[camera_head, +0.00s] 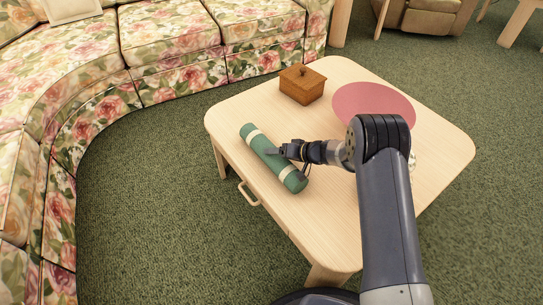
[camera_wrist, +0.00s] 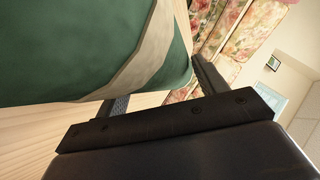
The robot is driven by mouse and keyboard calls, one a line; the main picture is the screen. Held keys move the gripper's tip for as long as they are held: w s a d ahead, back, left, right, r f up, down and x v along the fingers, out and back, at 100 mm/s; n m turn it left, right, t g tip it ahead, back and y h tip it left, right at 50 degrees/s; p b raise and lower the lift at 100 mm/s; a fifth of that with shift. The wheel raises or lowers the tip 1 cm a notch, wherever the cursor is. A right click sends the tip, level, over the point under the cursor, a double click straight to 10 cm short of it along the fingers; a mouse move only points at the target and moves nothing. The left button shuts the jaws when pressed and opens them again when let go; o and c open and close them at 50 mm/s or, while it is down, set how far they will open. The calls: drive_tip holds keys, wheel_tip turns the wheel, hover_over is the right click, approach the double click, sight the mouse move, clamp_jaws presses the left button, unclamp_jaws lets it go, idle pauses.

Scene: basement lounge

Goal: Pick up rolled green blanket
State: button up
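The rolled green blanket (camera_head: 260,147) lies along the left edge of the pale wooden table, with a cream band near each end. In the wrist view the blanket (camera_wrist: 60,45) fills the upper left, very close, with one cream band showing. My gripper (camera_head: 279,151) is at the roll's right side, near its middle. In the wrist view the two fingers of my gripper (camera_wrist: 160,92) stand well apart, with the roll at or between them. The far fingertip is partly hidden, and I cannot tell whether either finger touches the roll.
The table (camera_head: 320,215) also carries a brown lidded box (camera_head: 302,85) at the back and a round pink mat (camera_head: 365,100). A small pale object (camera_head: 412,160) is mostly hidden behind my arm. A floral sofa (camera_head: 170,40) curves behind and left; green carpet (camera_head: 150,200) lies clear between.

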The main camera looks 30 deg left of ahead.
drive_tip(key=c, duration=0.4)
drive_tip(key=shift+o, duration=0.2)
